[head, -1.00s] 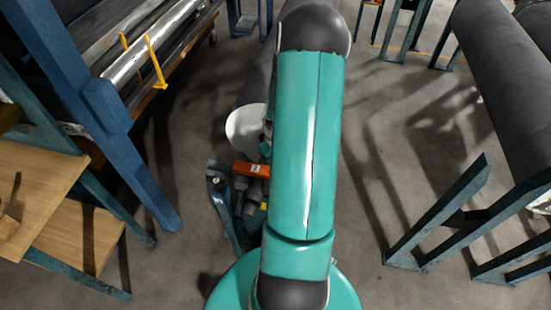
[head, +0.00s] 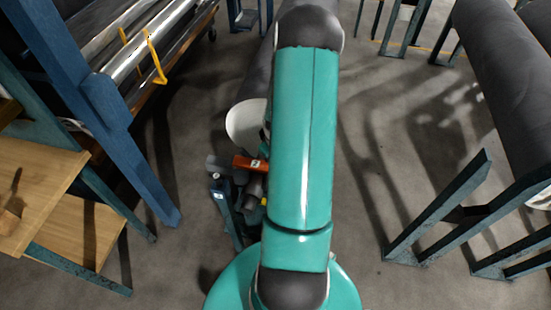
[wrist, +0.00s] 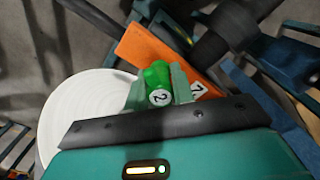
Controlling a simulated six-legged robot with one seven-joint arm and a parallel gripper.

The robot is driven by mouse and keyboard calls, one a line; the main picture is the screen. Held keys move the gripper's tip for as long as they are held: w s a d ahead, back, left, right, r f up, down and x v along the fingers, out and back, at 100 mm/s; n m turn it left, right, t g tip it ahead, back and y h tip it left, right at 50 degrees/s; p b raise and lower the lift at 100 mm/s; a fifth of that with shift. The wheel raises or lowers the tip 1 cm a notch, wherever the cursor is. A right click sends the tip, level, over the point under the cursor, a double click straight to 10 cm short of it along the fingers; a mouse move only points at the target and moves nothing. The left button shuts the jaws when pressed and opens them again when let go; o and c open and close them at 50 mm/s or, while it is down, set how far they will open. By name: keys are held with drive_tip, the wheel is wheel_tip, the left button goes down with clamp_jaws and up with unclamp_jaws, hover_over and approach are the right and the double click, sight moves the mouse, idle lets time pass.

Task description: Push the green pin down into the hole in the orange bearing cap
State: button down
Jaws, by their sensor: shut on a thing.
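The orange bearing cap (wrist: 146,46) lies just behind the pin in the wrist view, running from upper left to lower right. A white label shows on its right part. The hole is hidden, and I cannot tell whether the pin's far end is in it. In the head view the cap (head: 246,163) shows left of my teal arm, which hides the pin.
A white round roll end (wrist: 85,115) is close on the left in the wrist view. A blue stand (head: 228,212) and dark shaft parts are near the cap. A wooden bench (head: 42,195) and blue rack (head: 120,115) stand left. Grey floor at right is clear up to another stand (head: 440,215).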

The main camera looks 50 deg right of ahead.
drive_tip(key=shift+f, duration=0.55)
drive_tip(key=c, duration=1.1)
unclamp_jaws()
drive_tip(key=shift+d+r, duration=0.15)
drive_tip(key=shift+r, duration=0.1)
wheel_tip(320, 180, up, 13)
drive_tip(key=shift+a+r, duration=0.15)
drive_tip(key=shift+a, duration=0.05)
